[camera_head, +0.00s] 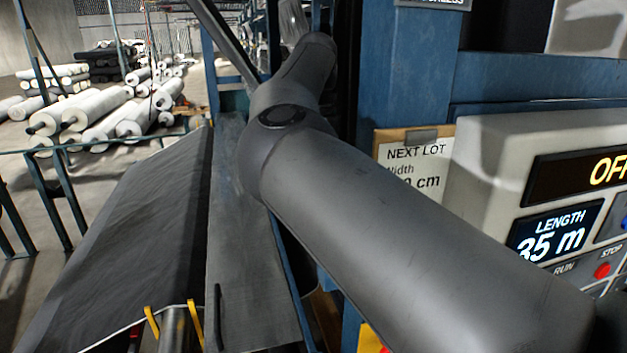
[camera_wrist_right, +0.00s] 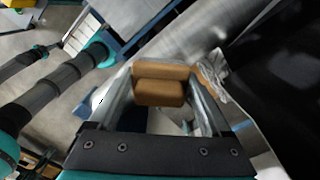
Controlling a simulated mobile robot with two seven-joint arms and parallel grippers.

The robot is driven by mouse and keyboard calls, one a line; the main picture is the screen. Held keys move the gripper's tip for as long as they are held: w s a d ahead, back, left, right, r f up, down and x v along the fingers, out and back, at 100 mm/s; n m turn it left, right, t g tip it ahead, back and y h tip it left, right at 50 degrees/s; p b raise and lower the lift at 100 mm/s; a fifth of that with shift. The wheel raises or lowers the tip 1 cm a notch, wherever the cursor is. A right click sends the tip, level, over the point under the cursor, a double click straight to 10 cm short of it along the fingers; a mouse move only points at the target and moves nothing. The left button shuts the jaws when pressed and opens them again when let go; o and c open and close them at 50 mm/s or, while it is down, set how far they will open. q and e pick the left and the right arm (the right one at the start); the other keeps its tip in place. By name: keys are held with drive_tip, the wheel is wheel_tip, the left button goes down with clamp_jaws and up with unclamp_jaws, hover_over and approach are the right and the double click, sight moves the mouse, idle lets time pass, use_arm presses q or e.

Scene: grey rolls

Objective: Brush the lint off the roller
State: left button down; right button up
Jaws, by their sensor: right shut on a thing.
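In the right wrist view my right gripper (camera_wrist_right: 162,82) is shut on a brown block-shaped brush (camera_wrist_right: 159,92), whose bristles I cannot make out. A shiny silver roller (camera_wrist_right: 195,38) runs diagonally just beyond the block. A pale crumpled tuft, which looks like lint (camera_wrist_right: 213,82), shows beside the block on its right. I cannot tell whether the brush touches the roller or the lint. In the head view my own large dark grey arm crosses the middle and hides much of the work area. My left gripper is not in view.
In the head view a dark grey sheet (camera_head: 125,225) slopes at the left, with yellow hooks (camera_head: 152,322) at its lower end. A control panel (camera_head: 560,230) reading "LENGTH 35 m" stands at the right beside a "NEXT LOT" card (camera_head: 412,150). White rolls (camera_head: 95,105) lie far back left.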

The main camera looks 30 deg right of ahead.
drive_tip(key=shift+s+a+f+b, duration=0.1)
drive_tip(key=shift+s+a+b, duration=0.15)
drive_tip(key=shift+s, duration=0.55)
drive_tip(key=shift+s+a+f+b, duration=0.15)
drive_tip(key=shift+s+b, duration=0.2)
drive_tip(key=shift+s, duration=0.4)
drive_tip(key=shift+s+a+r, duration=0.1)
drive_tip(key=shift+s+a, duration=0.05)
drive_tip(key=shift+s, duration=0.55)
drive_tip(key=shift+s+a+r, duration=0.1)
drive_tip(key=shift+s+a, duration=0.05)
drive_tip(key=shift+s, duration=0.5)
drive_tip(key=s+b, duration=0.1)
drive_tip(key=b, duration=0.3)
drive_tip(key=shift+a, duration=0.1)
drive_tip(key=shift+s+a+r+b, duration=0.1)
drive_tip(key=shift+s+b, duration=0.25)
drive_tip(key=shift+b, duration=0.75)
